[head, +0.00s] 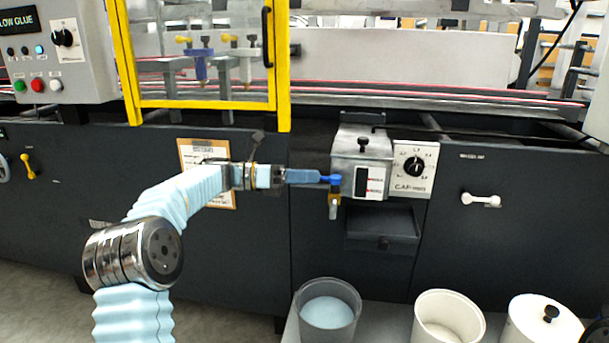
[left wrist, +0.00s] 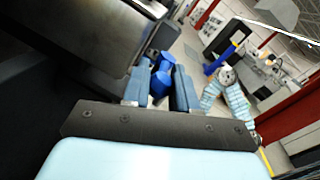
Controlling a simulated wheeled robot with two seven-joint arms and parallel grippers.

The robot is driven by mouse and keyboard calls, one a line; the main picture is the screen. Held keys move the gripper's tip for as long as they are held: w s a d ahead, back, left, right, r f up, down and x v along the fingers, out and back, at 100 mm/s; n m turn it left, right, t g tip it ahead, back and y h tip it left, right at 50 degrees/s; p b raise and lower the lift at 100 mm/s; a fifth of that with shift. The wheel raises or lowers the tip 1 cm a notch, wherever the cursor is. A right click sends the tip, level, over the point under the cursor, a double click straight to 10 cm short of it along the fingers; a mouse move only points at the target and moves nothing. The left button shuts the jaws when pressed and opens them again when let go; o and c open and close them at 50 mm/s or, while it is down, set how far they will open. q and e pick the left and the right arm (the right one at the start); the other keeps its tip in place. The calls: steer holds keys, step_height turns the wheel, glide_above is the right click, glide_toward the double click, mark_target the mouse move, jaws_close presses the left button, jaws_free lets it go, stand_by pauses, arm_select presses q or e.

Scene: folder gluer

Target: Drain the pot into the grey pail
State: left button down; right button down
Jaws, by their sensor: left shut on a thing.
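The pot (head: 347,154) is a grey metal box on the machine's front, with a dark gauge window and a black knob on its lid. A brass drain valve (head: 335,195) with a blue handle (head: 334,180) hangs at its lower left. My left gripper (head: 328,180) is shut on the blue handle, which also shows between the fingers in the left wrist view (left wrist: 160,82). No stream shows below the spout. The grey pail (head: 312,322) stands on the low platform below the valve, with a pale blue surface inside. My right gripper is not in view.
A white open pail (head: 425,322) and a white lidded pail (head: 525,320) stand right of the grey pail. A dial panel (head: 413,168) is beside the pot. A dark tray (head: 383,240) juts out below it. A yellow-framed guard (head: 283,70) stands above left.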

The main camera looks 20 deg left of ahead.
arm_select(q)
steer(key=shift+r, duration=0.4)
steer(key=c, duration=1.3)
jaws_free()
steer(key=shift+w, duration=0.1)
steer(key=o, duration=0.4)
steer(key=shift+f, duration=0.2)
steer(key=v, duration=1.4)
steer(key=shift+d, duration=0.1)
